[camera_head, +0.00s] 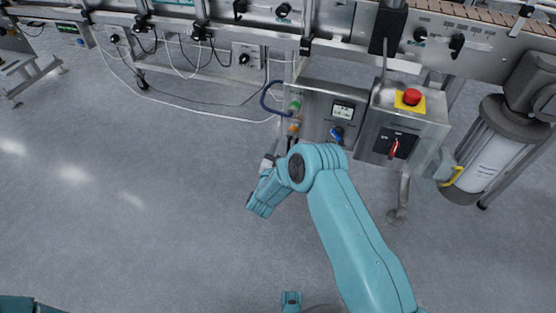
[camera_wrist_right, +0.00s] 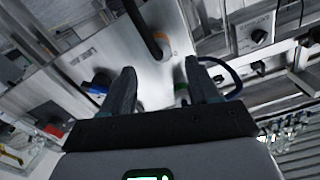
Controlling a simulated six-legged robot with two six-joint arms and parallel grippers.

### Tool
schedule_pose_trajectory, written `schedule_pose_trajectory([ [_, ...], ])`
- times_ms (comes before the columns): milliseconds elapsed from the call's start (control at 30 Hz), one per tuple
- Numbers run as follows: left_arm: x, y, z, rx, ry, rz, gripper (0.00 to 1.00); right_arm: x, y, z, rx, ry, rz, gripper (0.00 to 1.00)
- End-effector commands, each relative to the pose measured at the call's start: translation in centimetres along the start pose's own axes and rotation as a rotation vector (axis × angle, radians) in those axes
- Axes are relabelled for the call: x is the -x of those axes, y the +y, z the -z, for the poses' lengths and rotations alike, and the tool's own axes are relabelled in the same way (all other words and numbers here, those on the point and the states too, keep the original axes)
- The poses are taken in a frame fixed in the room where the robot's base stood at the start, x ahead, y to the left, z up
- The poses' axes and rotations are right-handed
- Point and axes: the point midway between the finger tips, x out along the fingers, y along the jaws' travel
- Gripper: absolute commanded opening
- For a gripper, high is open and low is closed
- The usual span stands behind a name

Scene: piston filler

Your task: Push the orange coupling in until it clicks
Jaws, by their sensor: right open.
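The orange coupling (camera_head: 294,127) sits on the side of the steel control box (camera_head: 318,108), below a green fitting (camera_head: 295,105). In the right wrist view the orange coupling (camera_wrist_right: 161,37) is a small ring at the end of a black hose, beyond the fingertips. My right gripper (camera_wrist_right: 160,78) is open and empty, its two dark fingers apart and pointing at the box. The green fitting (camera_wrist_right: 180,90) shows beside the finger at right. I cannot tell how deep the coupling sits.
A blue knob (camera_head: 337,132), a red emergency button (camera_head: 412,97) and a red-handled switch (camera_head: 394,148) are on the machine. A blue hose (camera_head: 267,100) loops beside the fittings. A conveyor (camera_head: 200,38) runs behind. The floor (camera_head: 150,190) at left is clear.

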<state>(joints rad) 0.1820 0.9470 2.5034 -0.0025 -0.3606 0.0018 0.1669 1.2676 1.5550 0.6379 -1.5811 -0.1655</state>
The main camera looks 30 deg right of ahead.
Motion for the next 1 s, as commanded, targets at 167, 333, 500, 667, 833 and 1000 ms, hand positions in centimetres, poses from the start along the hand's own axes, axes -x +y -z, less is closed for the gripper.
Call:
schedule_pose_trajectory([
  [167,1.2,0.6,-0.3,-0.007,-0.007,-0.001,0.67,4.4,-0.2,0.2,0.002,-0.003,0.003,0.6],
  [333,1.6,0.8,-0.4,-0.01,-0.009,-0.001,0.67,6.7,-0.1,0.1,0.0,-0.001,0.001,0.6],
  [500,1.6,0.8,-0.4,-0.01,-0.01,-0.001,0.67,7.5,0.0,0.0,0.0,0.001,-0.001,0.6],
  [667,1.6,0.8,-0.4,-0.01,-0.01,-0.001,0.67,7.5,0.1,0.0,0.0,0.001,-0.001,0.6],
  [833,1.6,0.8,-0.4,-0.01,-0.01,-0.001,0.67,7.5,0.0,0.0,-0.001,0.001,-0.001,0.6],
  [1000,1.6,0.8,-0.4,-0.01,-0.01,-0.001,0.67,7.3,0.2,0.1,-0.001,0.002,-0.005,0.6],
])
